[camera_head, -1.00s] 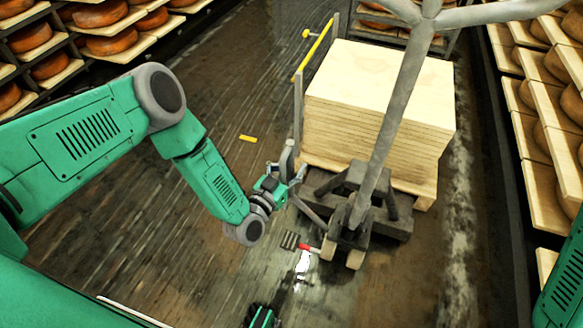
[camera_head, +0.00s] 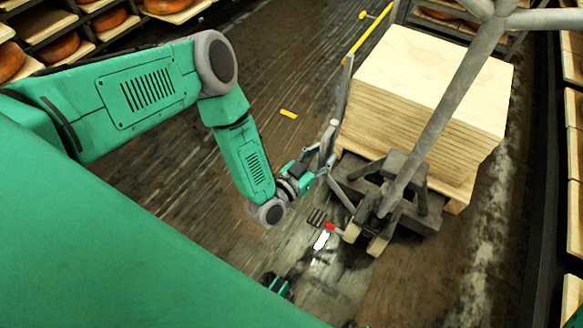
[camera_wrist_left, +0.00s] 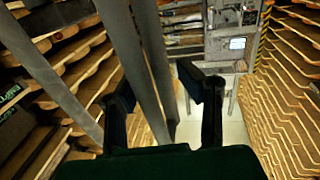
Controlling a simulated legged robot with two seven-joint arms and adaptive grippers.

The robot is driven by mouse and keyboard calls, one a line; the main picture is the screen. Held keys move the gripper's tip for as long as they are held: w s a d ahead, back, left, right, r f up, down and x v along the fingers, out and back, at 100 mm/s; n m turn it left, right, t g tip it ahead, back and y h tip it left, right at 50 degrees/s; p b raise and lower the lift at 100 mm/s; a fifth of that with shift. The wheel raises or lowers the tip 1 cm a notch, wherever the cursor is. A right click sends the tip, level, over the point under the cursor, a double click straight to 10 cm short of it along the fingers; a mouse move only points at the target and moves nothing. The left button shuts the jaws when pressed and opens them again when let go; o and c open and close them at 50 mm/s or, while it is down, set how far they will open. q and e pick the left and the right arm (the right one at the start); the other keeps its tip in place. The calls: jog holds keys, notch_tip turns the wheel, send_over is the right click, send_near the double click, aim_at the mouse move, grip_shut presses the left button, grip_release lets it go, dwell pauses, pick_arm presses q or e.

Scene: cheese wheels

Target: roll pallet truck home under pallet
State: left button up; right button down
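The pallet truck (camera_head: 398,200) is dark grey, with a thick grey steering pole (camera_head: 450,108) rising to a crossbar at the top right. Its body stands close against the near side of the pallet (camera_head: 459,190), which bears a tall stack of pale boards (camera_head: 430,85). My left gripper (camera_head: 319,168) is low, left of the truck, beside grey bars. In the left wrist view its dark fingers (camera_wrist_left: 160,92) are apart, with grey bars (camera_wrist_left: 152,55) showing between them.
A yellow-topped rail (camera_head: 366,34) stands left of the stack. A small yellow piece (camera_head: 288,114) lies on the dark wet floor. A red-tipped part (camera_head: 329,227) is low by the truck's wheels. Cheese shelves (camera_head: 60,35) line the back left; boards edge the right.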

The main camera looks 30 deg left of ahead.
pick_arm(q)
jog(key=p+v, duration=0.4)
jog(key=v, duration=0.8)
jog(key=shift+s+a+p, duration=0.15)
jog(key=shift+s+p, duration=0.1)
jog(key=shift+p, duration=0.1)
dwell(0.4)
jog(key=shift+r, duration=0.1)
jog(key=shift+s, duration=0.1)
dwell(0.4)
jog(key=v, duration=1.1)
jog(key=shift+s+a, duration=0.15)
jog(key=shift+s, duration=0.25)
